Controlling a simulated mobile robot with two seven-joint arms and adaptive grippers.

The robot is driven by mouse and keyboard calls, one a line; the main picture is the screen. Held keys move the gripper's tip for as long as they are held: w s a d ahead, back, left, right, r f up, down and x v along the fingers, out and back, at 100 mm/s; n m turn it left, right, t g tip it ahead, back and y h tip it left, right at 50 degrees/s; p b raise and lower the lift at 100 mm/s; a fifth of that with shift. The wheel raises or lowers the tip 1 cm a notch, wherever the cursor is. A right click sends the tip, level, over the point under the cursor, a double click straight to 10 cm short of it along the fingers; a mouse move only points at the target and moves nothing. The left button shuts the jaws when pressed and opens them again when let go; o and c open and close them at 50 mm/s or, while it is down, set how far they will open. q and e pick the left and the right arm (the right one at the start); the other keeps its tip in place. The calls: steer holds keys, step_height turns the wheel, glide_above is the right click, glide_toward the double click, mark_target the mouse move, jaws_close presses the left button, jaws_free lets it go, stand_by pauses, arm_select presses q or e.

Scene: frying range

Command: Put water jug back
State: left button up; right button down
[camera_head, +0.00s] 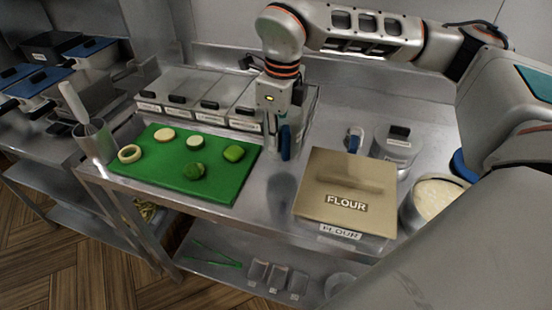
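My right gripper (280,128) points straight down behind the middle of the worktop, in front of the row of lidded containers. It is shut on the blue handle of the water jug (286,143). The jug's body is clear and hard to make out, partly hidden behind the handle and fingers. Whether the jug's base touches the worktop is not clear. A dark reflection shows on the steel below it. My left gripper is not in view.
A green board (180,175) with vegetable pieces lies left. A FLOUR box (346,190) stands right, with a small blue-handled vessel (355,138) and a metal container (395,145) behind it. A round tub (430,198) is far right. Steel worktop between board and box is clear.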

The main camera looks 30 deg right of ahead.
mark_target(276, 158)
steer(key=shift+f, duration=3.05)
steer(key=shift+f, duration=0.15)
steer(key=c, duration=2.3)
jaws_free()
steer(key=r, duration=1.2)
steer(key=shift+s+d+r, duration=0.15)
steer(key=shift+s+d, duration=0.05)
steer(key=shift+s, duration=0.15)
